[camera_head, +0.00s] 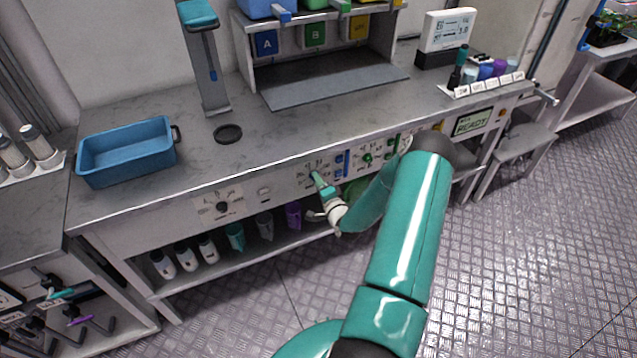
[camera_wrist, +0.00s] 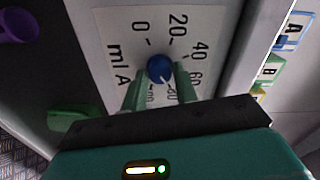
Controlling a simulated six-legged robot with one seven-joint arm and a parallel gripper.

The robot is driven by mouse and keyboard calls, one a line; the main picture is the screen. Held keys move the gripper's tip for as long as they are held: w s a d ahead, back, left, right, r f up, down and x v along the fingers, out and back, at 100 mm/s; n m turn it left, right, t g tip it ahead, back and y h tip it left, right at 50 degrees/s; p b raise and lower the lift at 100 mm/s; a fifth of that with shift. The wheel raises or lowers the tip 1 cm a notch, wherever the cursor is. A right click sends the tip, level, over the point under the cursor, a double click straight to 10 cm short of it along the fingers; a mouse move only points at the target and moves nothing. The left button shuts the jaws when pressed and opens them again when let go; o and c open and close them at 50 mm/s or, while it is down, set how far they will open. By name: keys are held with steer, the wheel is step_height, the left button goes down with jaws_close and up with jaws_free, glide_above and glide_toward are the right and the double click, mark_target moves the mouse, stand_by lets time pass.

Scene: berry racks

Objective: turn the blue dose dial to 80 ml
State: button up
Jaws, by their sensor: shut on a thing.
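The blue dose dial (camera_wrist: 160,68) sits on a white scale plate marked "ml A" (camera_wrist: 118,62) in the wrist view. The numbers 0, 20, 40 and 60 read clearly; the lower ones are partly hidden by my fingers. A pale pointer mark on the dial points down and slightly right, towards a partly covered number that looks like 80; I cannot tell if it lines up exactly. My gripper (camera_wrist: 160,88) is shut on the dial, one green finger on each side. In the head view my gripper (camera_head: 317,177) is at the bench's front panel and the dial is hidden.
The panel carries another dial (camera_head: 222,207) at left and a green-knobbed dial (camera_head: 367,157) at right. A blue bin (camera_head: 127,152) stands on the bench. Bottles and coloured cups (camera_head: 235,237) stand on the shelf below. The floor in front is clear.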

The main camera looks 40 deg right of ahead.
steer(key=shift+m, duration=1.1)
steer(key=o, duration=1)
steer(key=shift+c, duration=0.2)
steer(key=v, duration=1.3)
steer(key=shift+s, duration=0.4)
steer(key=shift+w+a+r, duration=0.1)
